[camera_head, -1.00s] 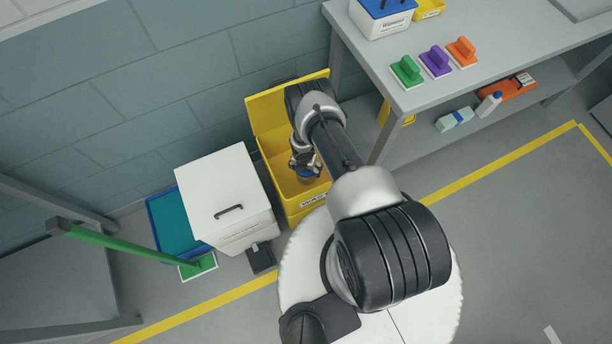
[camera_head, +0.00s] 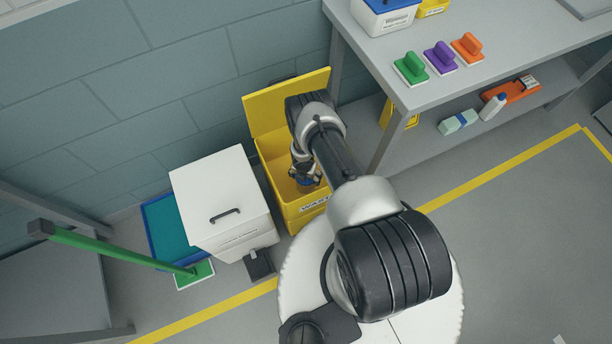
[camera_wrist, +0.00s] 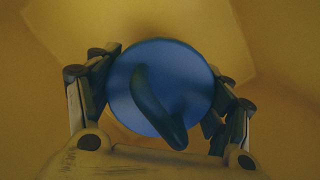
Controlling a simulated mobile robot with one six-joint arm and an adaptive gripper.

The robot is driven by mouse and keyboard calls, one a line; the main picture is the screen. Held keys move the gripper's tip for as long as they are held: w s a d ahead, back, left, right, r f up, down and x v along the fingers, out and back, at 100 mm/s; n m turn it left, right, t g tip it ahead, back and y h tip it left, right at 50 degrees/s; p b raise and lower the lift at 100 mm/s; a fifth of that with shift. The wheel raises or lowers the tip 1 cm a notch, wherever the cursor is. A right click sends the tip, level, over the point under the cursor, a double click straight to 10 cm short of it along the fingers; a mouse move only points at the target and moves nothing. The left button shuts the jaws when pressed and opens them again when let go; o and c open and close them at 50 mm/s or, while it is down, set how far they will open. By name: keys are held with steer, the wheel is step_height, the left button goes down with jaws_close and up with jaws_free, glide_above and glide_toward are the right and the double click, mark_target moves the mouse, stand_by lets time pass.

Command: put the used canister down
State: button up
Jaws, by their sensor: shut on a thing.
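The used canister (camera_wrist: 190,75) shows in the wrist view as a round blue top with a dark curved handle or nozzle on it. My gripper (camera_wrist: 160,100) is shut on it, with a finger on each side. Yellow surfaces surround it in the wrist view. In the head view, my gripper (camera_head: 304,172) is inside the open yellow bin (camera_head: 303,215), with a bit of blue showing beneath it. The bin's lid stands raised against the wall. The canister's lower part and whether it touches the bin floor are hidden.
A white lidded bin (camera_head: 215,190) with a pedal stands left of the yellow bin. A green-handled tool (camera_head: 110,249) leans near a blue tray (camera_head: 165,232). A grey bench (camera_head: 480,50) with colored brushes is at the right. Open floor lies at lower right.

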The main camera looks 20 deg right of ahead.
steer(key=o, duration=1.6)
steer(key=r+p, duration=0.4)
steer(key=s+a+r+p, duration=0.1)
steer(key=r+p, duration=0.3)
steer(key=p, duration=0.1)
steer(key=r+p, duration=0.4)
steer(key=p, duration=0.1)
steer(key=shift+s+a+r, duration=0.1)
steer(key=shift+s+a, duration=0.05)
steer(key=shift+s, duration=0.05)
